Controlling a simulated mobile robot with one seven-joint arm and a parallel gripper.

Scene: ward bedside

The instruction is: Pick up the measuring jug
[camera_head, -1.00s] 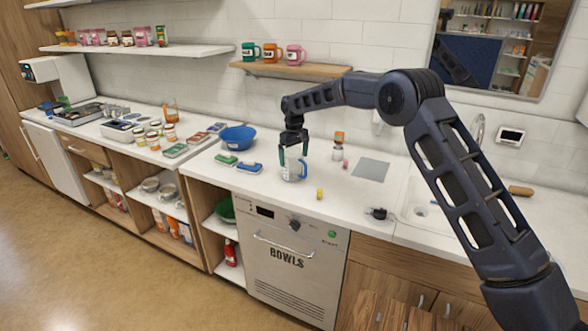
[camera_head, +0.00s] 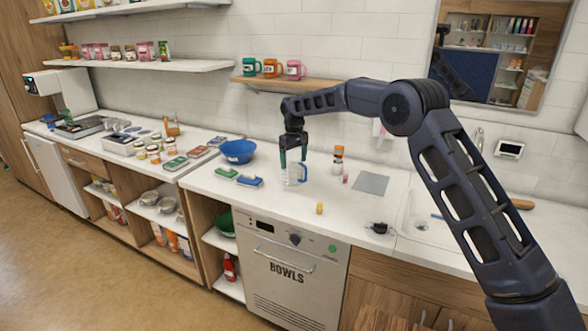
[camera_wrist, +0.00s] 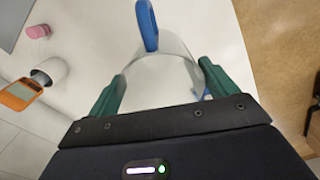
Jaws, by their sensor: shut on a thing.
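The measuring jug (camera_head: 291,177) is clear with a blue handle. It is at the worktop in the head view, in front of the wall, to the right of the blue and green packs. My gripper (camera_head: 292,157) points down from above and is shut on the jug. In the wrist view the jug (camera_wrist: 160,82) lies between the two green fingers of my gripper (camera_wrist: 165,88), with its blue handle pointing away at the top. I cannot tell whether its base touches the worktop.
A blue bowl (camera_head: 238,152) and a blue pack (camera_head: 249,181) stand left of the jug. A shelf with mugs (camera_head: 287,82) is above.

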